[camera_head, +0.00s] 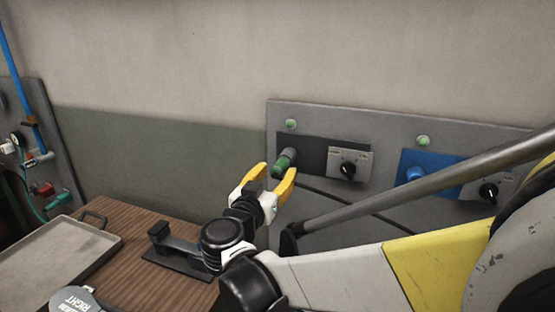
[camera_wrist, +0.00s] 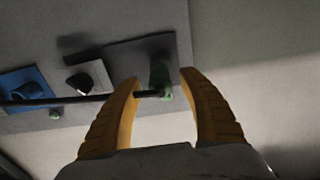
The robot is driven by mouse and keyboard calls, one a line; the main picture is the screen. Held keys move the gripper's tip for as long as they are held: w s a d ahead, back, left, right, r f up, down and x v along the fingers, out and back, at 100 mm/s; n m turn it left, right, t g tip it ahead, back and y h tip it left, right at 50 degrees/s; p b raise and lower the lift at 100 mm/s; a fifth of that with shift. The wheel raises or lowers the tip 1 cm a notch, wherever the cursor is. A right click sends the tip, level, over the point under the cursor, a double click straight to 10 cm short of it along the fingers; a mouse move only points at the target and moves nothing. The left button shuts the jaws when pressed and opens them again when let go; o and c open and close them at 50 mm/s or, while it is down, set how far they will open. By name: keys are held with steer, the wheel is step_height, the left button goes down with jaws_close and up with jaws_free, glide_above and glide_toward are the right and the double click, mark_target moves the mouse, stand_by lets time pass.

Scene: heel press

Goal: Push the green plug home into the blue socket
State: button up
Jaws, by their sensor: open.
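The green plug (camera_head: 285,160) sits at a dark plate on the grey wall panel, left of a knob. It also shows in the wrist view (camera_wrist: 160,75), with a dark cable (camera_wrist: 50,100) running off to the left. The blue socket (camera_head: 414,174) is on a blue plate further right, partly behind my arm; in the wrist view the blue plate (camera_wrist: 34,76) is at the far left. My gripper (camera_head: 278,168) has its yellow fingers apart, one on each side of the plug in the picture. I cannot tell whether they touch it.
Rotary knobs (camera_head: 348,169) sit beside each plate, with green lamps (camera_head: 291,124) above. A wooden table (camera_head: 128,226) at lower left bears a grey tray (camera_head: 62,262) and a black stand (camera_head: 180,250). A second panel (camera_head: 47,120) with pipes and valves is at far left.

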mark_target(282, 165)
steer(key=shift+x, duration=2.2)
jaws_close()
steer(key=shift+s+a, duration=0.1)
steer(key=shift+s, duration=0.15)
steer(key=shift+v, duration=2.85)
steer(key=shift+v, duration=1.05)
steer(key=s+d+p, duration=0.1)
steer(key=s+d, duration=0.2)
steer(key=d, duration=0.7)
steer(key=s+d+p, duration=0.2)
steer(key=s+d, duration=0.2)
steer(key=d, duration=0.6)
steer(key=s+d+p, duration=0.1)
steer(key=s+d, duration=0.2)
steer(key=d, duration=0.7)
steer(key=shift+s, duration=0.4)
